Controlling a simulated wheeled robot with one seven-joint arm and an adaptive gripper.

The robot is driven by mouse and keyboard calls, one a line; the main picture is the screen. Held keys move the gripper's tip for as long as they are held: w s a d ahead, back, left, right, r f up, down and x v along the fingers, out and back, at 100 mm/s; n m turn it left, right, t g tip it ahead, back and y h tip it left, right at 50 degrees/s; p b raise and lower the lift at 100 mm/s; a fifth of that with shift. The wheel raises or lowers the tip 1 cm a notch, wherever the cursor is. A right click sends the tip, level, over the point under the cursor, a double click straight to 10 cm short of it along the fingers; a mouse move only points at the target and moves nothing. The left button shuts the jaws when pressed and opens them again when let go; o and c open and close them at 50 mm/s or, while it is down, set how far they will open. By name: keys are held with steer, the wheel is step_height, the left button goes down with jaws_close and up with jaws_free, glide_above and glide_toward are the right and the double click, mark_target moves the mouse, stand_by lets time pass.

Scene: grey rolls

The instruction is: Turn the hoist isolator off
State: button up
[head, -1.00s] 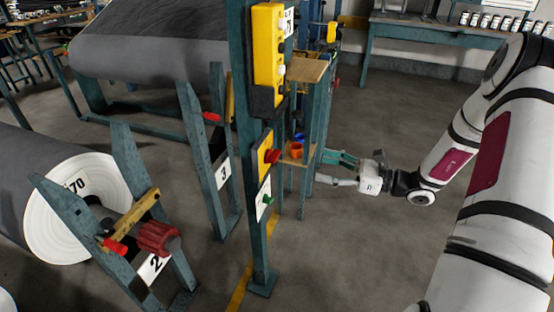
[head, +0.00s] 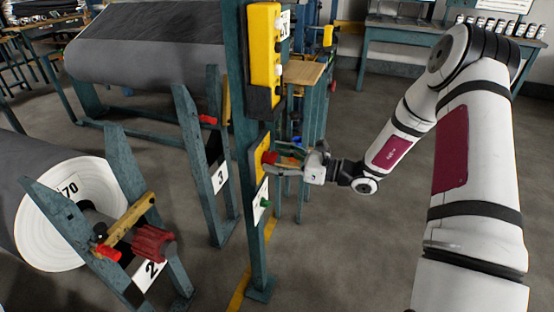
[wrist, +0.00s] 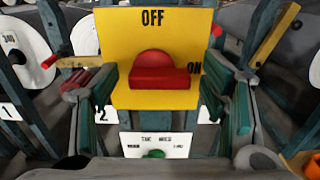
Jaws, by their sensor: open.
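The hoist isolator is a yellow plate (wrist: 120,45) with a red rotary knob (wrist: 160,72) on the teal post. "OFF" is printed above the knob and "ON" at its right. The knob's bar lies level, with its end toward "ON". My gripper (wrist: 160,90) is open, with one finger at each side of the knob and gaps to it. In the head view the red knob (head: 268,158) is just left of my gripper (head: 277,160), which partly covers it. I cannot tell whether they touch.
A white card with a green button (wrist: 155,153) is just below the isolator. A yellow control box (head: 264,50) is above on the post (head: 258,245). Grey rolls (head: 150,40) stand on frames at left. The floor (head: 340,240) at right is free.

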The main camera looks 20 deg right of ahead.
steer(key=shift+c, duration=0.3)
steer(key=c, duration=1.1)
